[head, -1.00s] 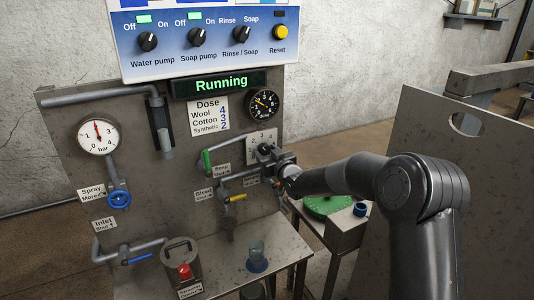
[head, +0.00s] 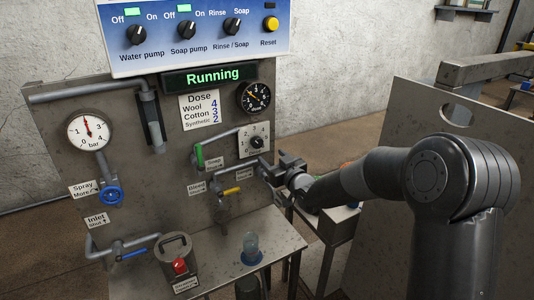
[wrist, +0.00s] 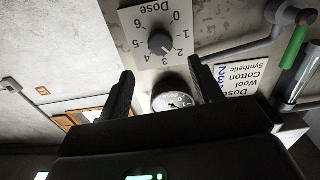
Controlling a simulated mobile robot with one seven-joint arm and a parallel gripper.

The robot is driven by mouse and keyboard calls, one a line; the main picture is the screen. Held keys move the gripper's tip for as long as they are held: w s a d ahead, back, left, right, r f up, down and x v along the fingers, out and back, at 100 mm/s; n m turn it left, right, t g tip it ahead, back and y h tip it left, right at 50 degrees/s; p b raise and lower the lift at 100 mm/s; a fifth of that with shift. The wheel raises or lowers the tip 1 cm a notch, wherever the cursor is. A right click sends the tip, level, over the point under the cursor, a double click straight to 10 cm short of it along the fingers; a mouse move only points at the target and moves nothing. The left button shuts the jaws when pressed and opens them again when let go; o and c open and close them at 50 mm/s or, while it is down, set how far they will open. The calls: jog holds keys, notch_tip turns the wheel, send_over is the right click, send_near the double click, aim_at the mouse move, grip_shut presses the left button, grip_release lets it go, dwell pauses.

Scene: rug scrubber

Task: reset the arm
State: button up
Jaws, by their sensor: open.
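My gripper (head: 277,170) is in front of the panel, just below and right of the dose dial (head: 254,140) in the head view. In the wrist view my gripper (wrist: 158,80) is open, with nothing between its two dark fingers. The dose dial (wrist: 161,42) shows upside down there, ahead of the fingertips and clear of them. My arm reaches in from the right, bent at the elbow.
The steel panel (head: 60,145) carries a pressure gauge (head: 88,131), a dose gauge (head: 254,97), pipes and valves. The display (head: 214,75) reads "Running". A bench (head: 225,262) with a canister (head: 175,257) stands below. A grey board (head: 400,125) stands right, behind my arm.

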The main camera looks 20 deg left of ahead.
jog(key=shift+s+d, duration=0.4)
jog(key=shift+s, duration=0.05)
jog(key=v, duration=0.9)
jog(key=s+d+r+m+g+h, duration=0.1)
jog(key=s+d+r+m+h, duration=0.2)
jog(key=d, duration=0.4)
jog(key=s+d+r+m+h, duration=0.1)
jog(key=s+d+h, duration=0.3)
jog(key=d+h, duration=0.15)
jog(key=s+d+r+m+g+h, duration=0.1)
jog(key=s+d+h, duration=0.2)
jog(key=d, duration=0.5)
jog(key=s+d+m+g, duration=0.2)
jog(key=s+d, duration=0.1)
jog(key=s, duration=0.8)
jog(key=s+d+m+g+h, duration=0.1)
jog(key=s+d+m+g, duration=0.1)
jog(key=s, duration=0.8)
jog(key=shift+s+d+m+g, duration=0.4)
jog(key=shift+d+g, duration=0.2)
jog(key=shift+d, duration=0.4)
